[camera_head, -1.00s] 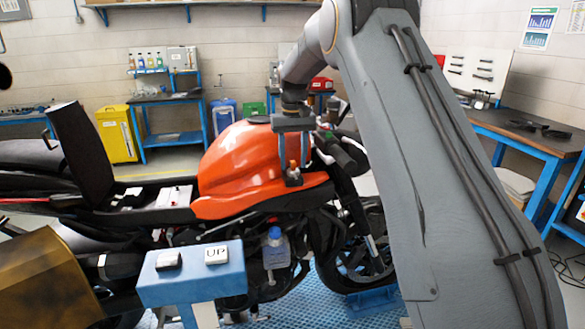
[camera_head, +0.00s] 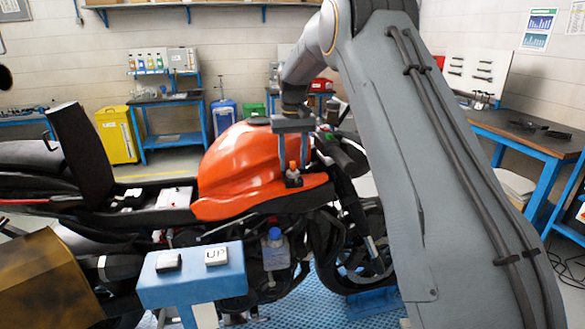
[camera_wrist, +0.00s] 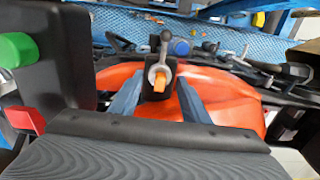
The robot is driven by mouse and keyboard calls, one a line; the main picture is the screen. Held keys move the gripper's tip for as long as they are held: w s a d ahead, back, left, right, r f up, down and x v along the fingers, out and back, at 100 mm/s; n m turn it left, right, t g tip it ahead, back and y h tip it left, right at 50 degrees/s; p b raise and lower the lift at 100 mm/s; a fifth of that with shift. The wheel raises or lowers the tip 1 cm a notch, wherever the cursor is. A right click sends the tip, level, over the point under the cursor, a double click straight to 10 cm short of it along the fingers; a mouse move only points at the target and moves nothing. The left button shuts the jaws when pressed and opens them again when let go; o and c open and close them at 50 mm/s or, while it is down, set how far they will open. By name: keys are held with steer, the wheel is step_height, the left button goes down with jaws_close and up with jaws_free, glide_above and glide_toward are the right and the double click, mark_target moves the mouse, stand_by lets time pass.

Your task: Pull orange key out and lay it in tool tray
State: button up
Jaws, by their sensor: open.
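The orange key (camera_wrist: 159,84) stands in a round metal lock on a small black block (camera_wrist: 156,97), in the wrist view. In the head view the key (camera_head: 292,166) is a small orange spot on the block beside the motorcycle's orange tank (camera_head: 238,160). My gripper (camera_head: 294,160) points down over it, its two blue fingers apart on either side of the key. In the wrist view my gripper (camera_wrist: 156,90) is open, with gaps between the fingers and the key. I cannot make out a tool tray for certain.
The handlebar (camera_head: 335,150) is close to the right of my gripper. A blue stand with an UP button (camera_head: 216,256) is in front of the motorcycle. A blue-framed bench (camera_head: 520,130) is at the right and a yellow cabinet (camera_head: 117,135) at the back left.

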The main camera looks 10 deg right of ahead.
mark_target(293, 163)
stand_by(0.3)
jaws_close()
steer(key=shift+r, duration=0.15)
steer(key=shift+r+p, duration=0.65)
steer(key=shift+r, duration=2.2)
